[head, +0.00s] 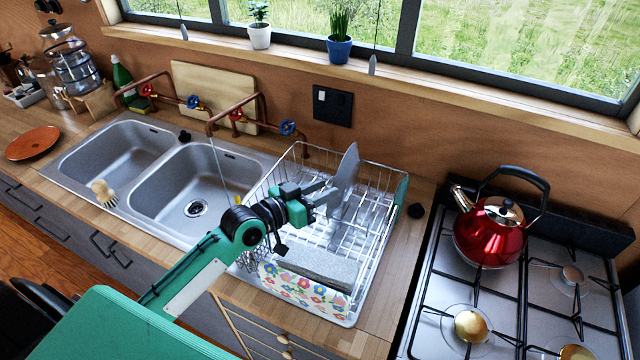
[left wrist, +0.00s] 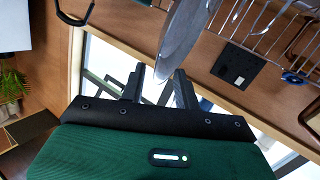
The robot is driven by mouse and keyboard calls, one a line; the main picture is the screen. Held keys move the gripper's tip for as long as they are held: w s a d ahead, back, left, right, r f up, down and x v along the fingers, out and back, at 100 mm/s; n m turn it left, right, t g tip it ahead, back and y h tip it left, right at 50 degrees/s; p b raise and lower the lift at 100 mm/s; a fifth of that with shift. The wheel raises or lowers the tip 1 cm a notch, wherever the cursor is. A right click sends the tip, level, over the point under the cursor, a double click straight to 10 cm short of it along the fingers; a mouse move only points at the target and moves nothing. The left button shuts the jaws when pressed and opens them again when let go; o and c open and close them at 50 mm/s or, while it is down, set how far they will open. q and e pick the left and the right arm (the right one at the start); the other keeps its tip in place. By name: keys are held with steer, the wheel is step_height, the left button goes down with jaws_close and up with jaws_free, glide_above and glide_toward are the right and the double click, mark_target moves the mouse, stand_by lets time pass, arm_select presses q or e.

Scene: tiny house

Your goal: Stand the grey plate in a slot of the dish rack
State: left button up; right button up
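The grey plate (head: 347,168) stands nearly upright, seen close to edge-on, in the white wire dish rack (head: 377,222). Its lower part is among the rack's wires; I cannot tell exactly how it sits in a slot. My left gripper (head: 328,192) reaches it from the left. In the left wrist view the plate (left wrist: 182,40) comes down toward the gap between the fingers (left wrist: 160,88), which stand apart with light showing between them. The plate's edge is close to the right finger; contact is unclear. My right gripper is not in view.
A grey folded cloth (head: 318,263) and a flower-patterned item (head: 303,289) are at the rack's front. A double sink (head: 190,208) with copper taps is left. A red kettle (head: 490,238) stands on the stove to the right. An orange plate (head: 33,142) lies far left.

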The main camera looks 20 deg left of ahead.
arm_select(q)
step_height(320, 180, up, 20)
steer(key=b, duration=0.2)
stand_by(0.4)
stand_by(0.4)
